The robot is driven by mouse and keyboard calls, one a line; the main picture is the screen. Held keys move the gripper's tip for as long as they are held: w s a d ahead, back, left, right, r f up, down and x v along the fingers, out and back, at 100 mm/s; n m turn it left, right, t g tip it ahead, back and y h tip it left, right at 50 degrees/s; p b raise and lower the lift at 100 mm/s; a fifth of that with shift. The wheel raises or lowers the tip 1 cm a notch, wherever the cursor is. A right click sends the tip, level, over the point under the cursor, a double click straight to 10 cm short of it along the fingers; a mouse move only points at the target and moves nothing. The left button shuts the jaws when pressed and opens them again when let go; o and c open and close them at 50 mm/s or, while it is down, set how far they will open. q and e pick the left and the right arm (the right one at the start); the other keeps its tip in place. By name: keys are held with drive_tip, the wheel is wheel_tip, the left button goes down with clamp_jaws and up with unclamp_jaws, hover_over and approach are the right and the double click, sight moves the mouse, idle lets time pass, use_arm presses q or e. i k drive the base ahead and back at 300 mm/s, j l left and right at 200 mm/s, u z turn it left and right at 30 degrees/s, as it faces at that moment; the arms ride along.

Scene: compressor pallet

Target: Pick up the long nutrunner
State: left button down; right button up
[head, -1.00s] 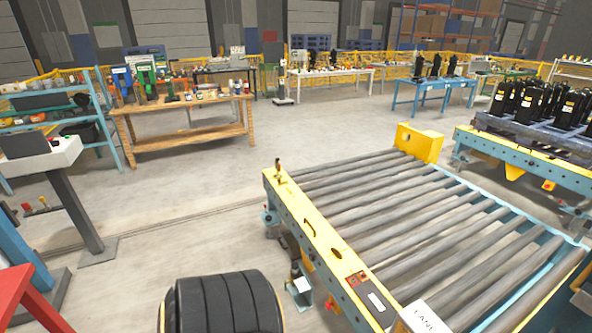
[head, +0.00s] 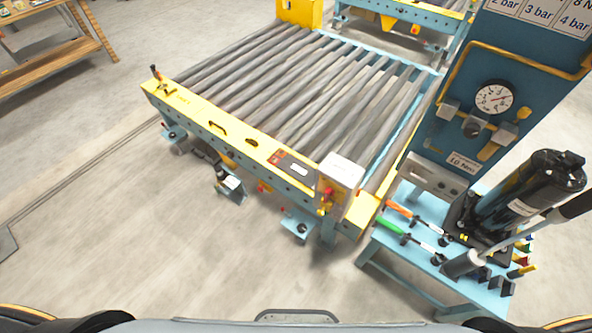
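Neither of my grippers shows in the head view. A small blue bench (head: 372,255) stands at the right with tools on it. A tool with an orange handle (head: 399,208) and one with a green handle (head: 389,225) lie side by side there, each with a dark shaft pointing right. Both look long and thin. A grey and black tool with a long bar (head: 520,236) leans across the bench's right part. I cannot tell for sure which of these is the long nutrunner. A black compressor (head: 528,190) stands tilted in the picture behind the bar.
A roller conveyor (head: 300,90) with a yellow side rail (head: 225,133) fills the middle. A blue panel with a pressure gauge (head: 494,97) rises behind the bench. A wooden table (head: 60,70) is at far left. The floor at front left is clear.

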sight(581, 205)
drive_tip(key=z, duration=2.05)
